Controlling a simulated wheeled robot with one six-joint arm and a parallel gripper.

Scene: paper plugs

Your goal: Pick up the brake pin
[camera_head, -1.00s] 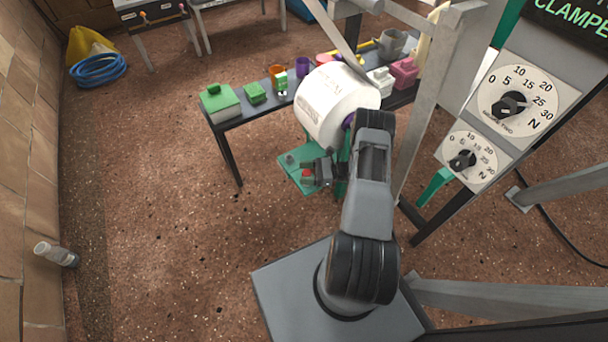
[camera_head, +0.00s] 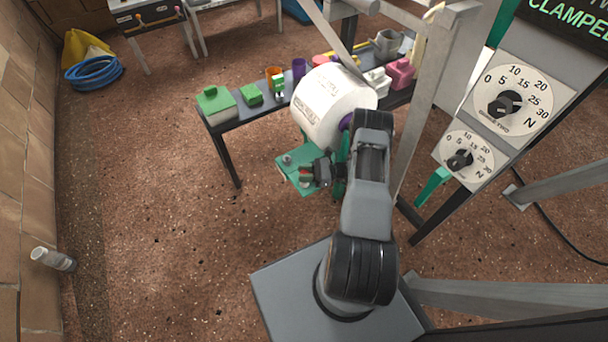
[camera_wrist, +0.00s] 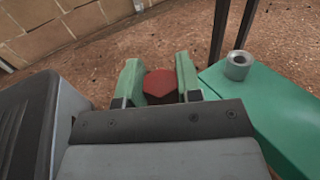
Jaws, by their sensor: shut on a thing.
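The brake pin (camera_wrist: 160,84) shows in the wrist view as a red, flat-sided head between the two green fingers of my gripper (camera_wrist: 158,78). The fingers are shut on it. In the head view, my gripper (camera_head: 307,175) reaches left from my arm, over a green plate (camera_head: 288,164) below the large white paper roll (camera_head: 332,108). A bit of red shows at its fingertips. The rest of the pin is hidden, and I cannot tell whether it is clear of the plate. A grey metal socket (camera_wrist: 238,65) stands on the green part at the right.
A dark bench (camera_head: 236,121) behind the roll carries green blocks, cups and pink and white pieces. A grey frame post (camera_head: 425,105) and dial panel (camera_head: 505,104) stand right. Open floor (camera_head: 150,200) lies left.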

